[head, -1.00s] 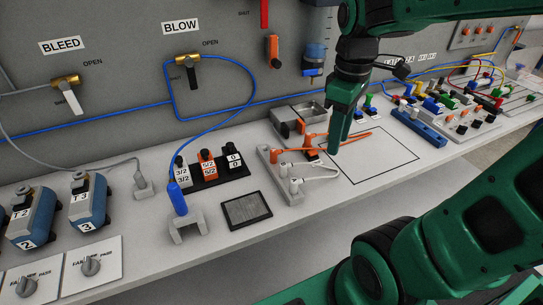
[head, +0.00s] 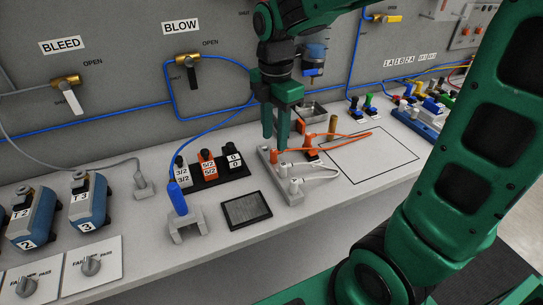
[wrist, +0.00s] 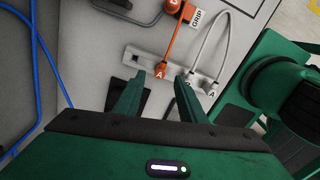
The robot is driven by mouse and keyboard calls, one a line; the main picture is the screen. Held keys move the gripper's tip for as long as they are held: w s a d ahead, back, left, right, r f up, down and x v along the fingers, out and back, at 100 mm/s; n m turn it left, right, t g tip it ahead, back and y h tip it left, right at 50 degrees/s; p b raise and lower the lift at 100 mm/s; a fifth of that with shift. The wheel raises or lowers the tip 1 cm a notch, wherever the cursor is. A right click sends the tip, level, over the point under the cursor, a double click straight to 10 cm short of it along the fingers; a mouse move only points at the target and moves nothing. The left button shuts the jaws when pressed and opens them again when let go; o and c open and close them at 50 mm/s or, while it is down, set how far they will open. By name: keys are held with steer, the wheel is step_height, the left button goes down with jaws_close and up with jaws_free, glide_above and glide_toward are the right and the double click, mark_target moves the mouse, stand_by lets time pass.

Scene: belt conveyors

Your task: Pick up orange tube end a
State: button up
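Orange tube end a (wrist: 161,70), an orange plug lettered A, stands in a grey rail holder (wrist: 205,84). In the wrist view it shows between and just past the two fingertips of my gripper (wrist: 160,78). In the head view my gripper (head: 276,147) points down right at the orange end (head: 275,157), with the fingers apart. Nothing is held. I cannot tell the exact height gap between fingertips and plug. The orange tube (head: 345,137) runs right from the holder area; its other orange end (head: 311,153) stands nearby.
White tube ends (head: 294,186) sit close by in the same holder. A metal tray (head: 312,111) lies behind. The outlined square (head: 372,158) at right is mostly bare.

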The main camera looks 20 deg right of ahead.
mark_target(274, 150)
steer(key=shift+a+f, duration=0.1)
steer(key=shift+f, duration=2.75)
steer(key=shift+c, duration=0.6)
jaws_close()
